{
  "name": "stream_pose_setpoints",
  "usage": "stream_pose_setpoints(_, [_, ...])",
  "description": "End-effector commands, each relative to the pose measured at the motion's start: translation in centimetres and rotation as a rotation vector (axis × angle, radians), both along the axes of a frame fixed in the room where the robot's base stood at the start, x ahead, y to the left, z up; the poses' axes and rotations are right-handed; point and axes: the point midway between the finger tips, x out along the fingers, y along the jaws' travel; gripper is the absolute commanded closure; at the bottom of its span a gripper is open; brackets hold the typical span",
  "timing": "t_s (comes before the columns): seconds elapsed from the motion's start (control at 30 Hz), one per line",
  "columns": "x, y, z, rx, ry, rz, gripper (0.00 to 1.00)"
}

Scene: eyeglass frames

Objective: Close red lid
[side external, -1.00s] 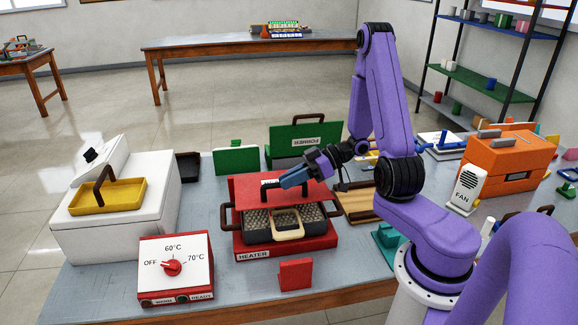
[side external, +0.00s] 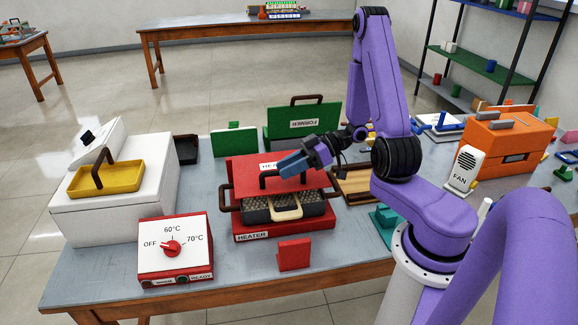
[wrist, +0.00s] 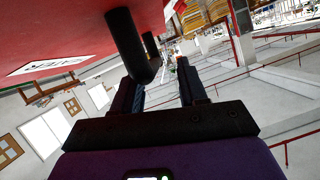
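The red lid (side external: 245,172) is raised at the back of the red heater box (side external: 290,228), with a white label and a dark handle. The box holds a tray of grey beads (side external: 258,213) with a pale eyeglass frame (side external: 286,212) over it. My gripper (side external: 283,169) is in front of the lid near its handle. In the wrist view, the lid (wrist: 60,25) fills the upper left and its black handle (wrist: 128,45) stands close ahead of my fingers (wrist: 160,80). The fingers are apart with a gap between them. Contact with the handle cannot be told.
A red control box (side external: 175,255) with a dial stands front left, beside a white unit (side external: 140,215) bearing a yellow tray (side external: 100,185). A small red block (side external: 294,254) stands before the heater. A green lid (side external: 290,130) stands open behind. An orange machine (side external: 500,145) is right.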

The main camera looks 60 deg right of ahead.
Motion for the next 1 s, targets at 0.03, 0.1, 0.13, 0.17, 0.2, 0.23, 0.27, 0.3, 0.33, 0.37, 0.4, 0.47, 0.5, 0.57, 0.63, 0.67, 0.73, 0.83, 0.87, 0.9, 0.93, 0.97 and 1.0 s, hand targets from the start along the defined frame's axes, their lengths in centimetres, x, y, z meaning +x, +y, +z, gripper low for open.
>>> stream_pose_setpoints(0.03, [0.0,-0.1,0.0,-0.001,-0.001,-0.001,0.58])
stream_pose_setpoints(0.1, [0.0,-0.2,0.0,-0.002,-0.001,-0.003,0.58])
stream_pose_setpoints(0.13, [0.0,-0.3,0.1,-0.003,-0.001,-0.004,0.58])
stream_pose_setpoints(0.17, [-0.1,-0.4,0.1,-0.003,-0.003,-0.005,0.58])
stream_pose_setpoints(0.2, [-0.2,-0.6,0.2,-0.004,-0.003,-0.007,0.58])
stream_pose_setpoints(0.23, [-0.3,-0.9,0.3,-0.004,-0.004,-0.008,0.58])
stream_pose_setpoints(0.27, [-0.5,-1.1,0.5,-0.004,-0.005,-0.007,0.58])
stream_pose_setpoints(0.3, [-0.8,-1.5,0.7,-0.005,-0.005,-0.009,0.58])
stream_pose_setpoints(0.33, [-1.2,-1.9,0.8,-0.005,-0.005,-0.009,0.58])
stream_pose_setpoints(0.37, [-1.5,-2.3,1.0,-0.006,-0.005,-0.011,0.58])
stream_pose_setpoints(0.4, [-1.9,-2.9,1.3,-0.007,-0.005,-0.011,0.58])
stream_pose_setpoints(0.47, [-2.7,-3.8,1.8,-0.007,-0.005,-0.010,0.58])
stream_pose_setpoints(0.5, [-3.2,-4.4,2.1,-0.007,-0.005,-0.010,0.58])
stream_pose_setpoints(0.57, [-4.0,-5.3,2.6,-0.007,-0.006,-0.012,0.58])
stream_pose_setpoints(0.63, [-4.9,-6.4,3.2,-0.007,-0.004,-0.009,0.58])
stream_pose_setpoints(0.67, [-5.3,-6.8,3.4,-0.007,-0.003,-0.009,0.58])
stream_pose_setpoints(0.73, [-6.1,-7.9,4.0,-0.006,-0.005,-0.009,0.58])
stream_pose_setpoints(0.83, [-7.4,-9.3,4.7,-0.005,-0.003,-0.008,0.58])
stream_pose_setpoints(0.87, [-7.7,-9.7,4.9,-0.006,-0.004,-0.007,0.58])
stream_pose_setpoints(0.9, [-8.2,-10.2,5.2,-0.005,-0.003,-0.006,0.58])
stream_pose_setpoints(0.93, [-8.5,-10.5,5.4,-0.004,-0.002,-0.006,0.58])
stream_pose_setpoints(0.97, [-8.8,-10.8,5.5,-0.004,-0.002,-0.004,0.58])
stream_pose_setpoints(1.0, [-9.1,-11.2,5.7,-0.004,-0.002,-0.004,0.58])
